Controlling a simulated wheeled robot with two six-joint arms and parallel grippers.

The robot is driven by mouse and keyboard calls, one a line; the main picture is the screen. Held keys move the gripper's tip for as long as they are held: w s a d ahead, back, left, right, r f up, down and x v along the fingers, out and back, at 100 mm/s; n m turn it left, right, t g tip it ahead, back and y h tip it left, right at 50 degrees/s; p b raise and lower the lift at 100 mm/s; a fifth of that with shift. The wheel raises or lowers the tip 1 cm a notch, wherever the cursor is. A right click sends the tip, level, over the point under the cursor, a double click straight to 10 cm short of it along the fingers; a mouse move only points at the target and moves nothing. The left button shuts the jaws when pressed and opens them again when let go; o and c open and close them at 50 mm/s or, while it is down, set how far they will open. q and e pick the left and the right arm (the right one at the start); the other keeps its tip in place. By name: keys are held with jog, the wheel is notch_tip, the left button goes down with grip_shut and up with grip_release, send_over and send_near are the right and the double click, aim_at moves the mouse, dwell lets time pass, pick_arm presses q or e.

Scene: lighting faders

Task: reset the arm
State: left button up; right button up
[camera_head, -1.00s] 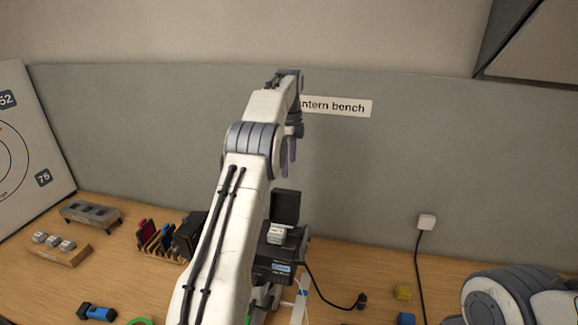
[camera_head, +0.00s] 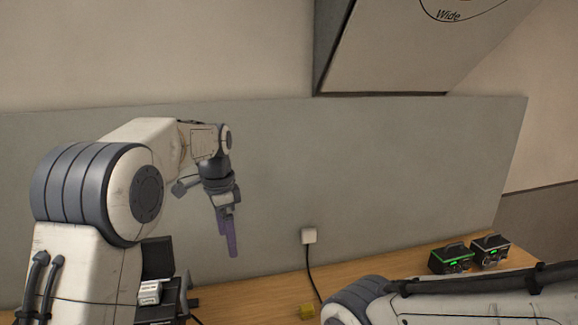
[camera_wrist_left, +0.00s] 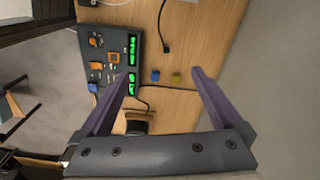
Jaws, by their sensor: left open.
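My left gripper (camera_head: 229,238) hangs in the air in front of the grey back panel in the head view, its purple fingers pointing down. In the left wrist view the two purple fingers (camera_wrist_left: 163,78) are spread wide with nothing between them, above the bench. My right arm (camera_head: 440,300) crosses the lower right of the head view; its gripper is out of frame. A dark fader console (camera_wrist_left: 112,55) with orange controls and green displays lies on the bench, left of the fingers in the wrist view.
A white wall plug (camera_head: 308,236) has a black cord. Two black boxes with green lights (camera_head: 451,259) stand at the right back.

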pick_arm(q)
jog(key=s+d+f+n+b, duration=0.1)
jog(key=s+d+f+b, duration=0.2)
jog(key=s+d+f, duration=0.45)
jog(key=s+d+f+n+b, duration=0.2)
jog(key=s+d+f+b, duration=0.15)
jog(key=s, duration=0.75)
jog(key=s+f+n+b, duration=0.1)
jog(key=s+f+b, duration=0.1)
jog(key=s+f, duration=0.2)
jog(key=s+f+n+b, duration=0.1)
jog(key=s+f, duration=0.3)
jog(key=s, duration=0.7)
jog(key=shift+s+a+f+h+b, duration=0.15)
jog(key=shift+a+f+h+b, duration=0.15)
jog(key=shift+a+f+b, duration=0.25)
pick_arm(e)
notch_tip(320, 180, down, 12)
jog(key=shift+f, duration=0.15)
pick_arm(q)
jog(key=shift+r, duration=0.15)
pick_arm(e)
jog(key=shift+a, duration=0.15)
